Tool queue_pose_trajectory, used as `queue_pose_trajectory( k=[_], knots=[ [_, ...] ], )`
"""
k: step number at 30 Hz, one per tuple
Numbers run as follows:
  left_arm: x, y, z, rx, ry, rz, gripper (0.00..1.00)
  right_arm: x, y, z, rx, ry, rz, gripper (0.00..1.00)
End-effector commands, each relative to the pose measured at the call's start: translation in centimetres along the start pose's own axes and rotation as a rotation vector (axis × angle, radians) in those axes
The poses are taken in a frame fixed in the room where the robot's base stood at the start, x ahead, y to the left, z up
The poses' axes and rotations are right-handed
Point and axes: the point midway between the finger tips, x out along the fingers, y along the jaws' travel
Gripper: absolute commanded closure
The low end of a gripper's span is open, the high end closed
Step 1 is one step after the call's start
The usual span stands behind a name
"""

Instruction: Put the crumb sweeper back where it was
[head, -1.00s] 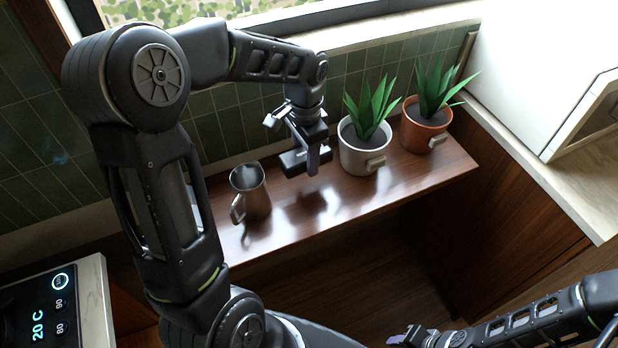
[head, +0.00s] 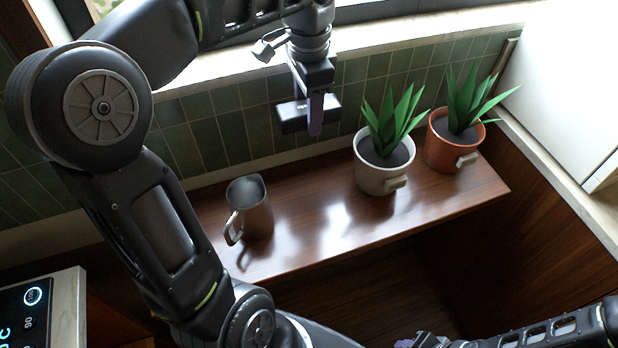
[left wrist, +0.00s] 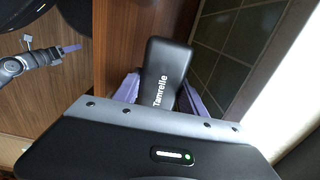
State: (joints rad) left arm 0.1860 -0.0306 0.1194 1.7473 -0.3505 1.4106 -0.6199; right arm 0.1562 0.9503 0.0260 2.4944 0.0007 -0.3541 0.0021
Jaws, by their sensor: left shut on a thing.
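The crumb sweeper, a small black block with white lettering (head: 292,116), is in my left gripper (head: 316,116). In the left wrist view the sweeper (left wrist: 166,76) sits between the purple fingers, which are shut on it. In the head view it hangs above the back of the brown wooden shelf (head: 310,215), in front of the green tiles, apart from the shelf. My right gripper (head: 418,341) is low at the bottom edge of the head view, partly cut off, and its opening is unclear.
A metal jug (head: 252,208) stands on the shelf's left part. A white pot with a plant (head: 383,175) and a terracotta pot with a plant (head: 452,150) stand on its right part. The shelf between jug and white pot is bare. A window sill (head: 230,75) runs above the tiles.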

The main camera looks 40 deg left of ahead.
Motion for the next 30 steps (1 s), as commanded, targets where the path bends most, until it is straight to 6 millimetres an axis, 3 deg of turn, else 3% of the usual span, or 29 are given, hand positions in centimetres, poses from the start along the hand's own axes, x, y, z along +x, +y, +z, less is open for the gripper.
queue_pose_trajectory(
  k=[5,14,15,22,30],
  knots=[
    [1.3,0.0,0.0,0.0,0.0,0.0,0.89,1.2,0.4,0.0,-0.001,0.001,-0.001,0.64],
    [7.8,0.0,0.0,-0.001,0.0,0.0,0.89,7.1,2.7,-0.2,-0.002,0.006,-0.003,0.64],
    [8.2,0.0,0.1,-0.001,-0.003,0.003,0.89,6.4,2.4,-0.2,-0.002,0.005,-0.003,0.64],
    [12.7,0.0,0.1,-0.001,-0.002,0.001,0.89,6.4,2.4,-0.2,-0.003,0.007,-0.003,0.64],
    [13.5,-0.1,0.0,-0.001,0.001,-0.001,0.89,6.4,2.4,-0.2,-0.003,0.007,-0.003,0.64]
  ],
)
